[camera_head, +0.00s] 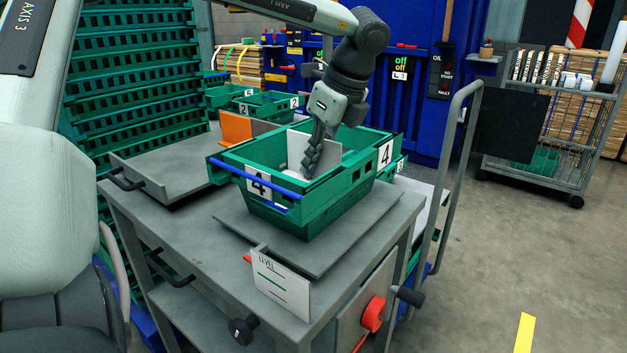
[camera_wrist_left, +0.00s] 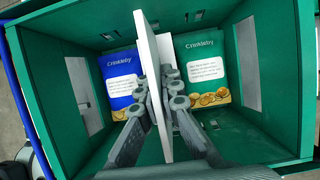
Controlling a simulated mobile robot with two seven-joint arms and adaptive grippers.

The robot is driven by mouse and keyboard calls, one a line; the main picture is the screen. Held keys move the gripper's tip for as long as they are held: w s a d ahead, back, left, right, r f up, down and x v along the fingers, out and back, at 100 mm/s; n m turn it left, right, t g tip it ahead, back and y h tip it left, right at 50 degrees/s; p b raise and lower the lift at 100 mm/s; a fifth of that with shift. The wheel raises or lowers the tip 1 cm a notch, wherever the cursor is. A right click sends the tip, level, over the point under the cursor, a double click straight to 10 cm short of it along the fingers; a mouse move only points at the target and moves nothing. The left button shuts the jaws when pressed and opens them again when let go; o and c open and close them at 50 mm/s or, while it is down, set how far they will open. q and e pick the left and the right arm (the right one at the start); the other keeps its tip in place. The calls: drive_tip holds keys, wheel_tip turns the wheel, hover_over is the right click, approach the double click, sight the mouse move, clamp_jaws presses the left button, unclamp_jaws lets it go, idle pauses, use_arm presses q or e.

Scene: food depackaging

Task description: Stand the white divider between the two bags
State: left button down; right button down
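The white divider (camera_wrist_left: 150,60) is upright in the green crate (camera_head: 335,195), edge-on in the left wrist view. A blue bag (camera_wrist_left: 120,75) lies on its left and a teal bag (camera_wrist_left: 203,62) on its right. My left gripper (camera_wrist_left: 160,98) has one finger on each side of the divider and appears closed on it. In the head view, the left gripper (camera_head: 313,158) reaches down into the crate, in front of the divider (camera_head: 328,150). The divider's top rises above the far rim. Its lower edge is hidden, so I cannot tell whether it touches the floor. My right gripper is not in view.
The crate, marked 4, stands on a grey plate (camera_head: 330,262) on a metal bench. A white "LEVEL" card (camera_head: 281,288) stands in front. An orange panel (camera_head: 236,128) and other green crates (camera_head: 265,105) are behind. The grey tray at left (camera_head: 165,165) is empty.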

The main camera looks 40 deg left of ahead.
sight(314, 178)
use_arm(q)
wheel_tip(314, 178, down, 3)
drive_tip(key=shift+f, duration=0.4)
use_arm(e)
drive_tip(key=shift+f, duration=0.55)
use_arm(q)
drive_tip(key=shift+f, duration=0.15)
drive_tip(key=c, duration=2)
unclamp_jaws()
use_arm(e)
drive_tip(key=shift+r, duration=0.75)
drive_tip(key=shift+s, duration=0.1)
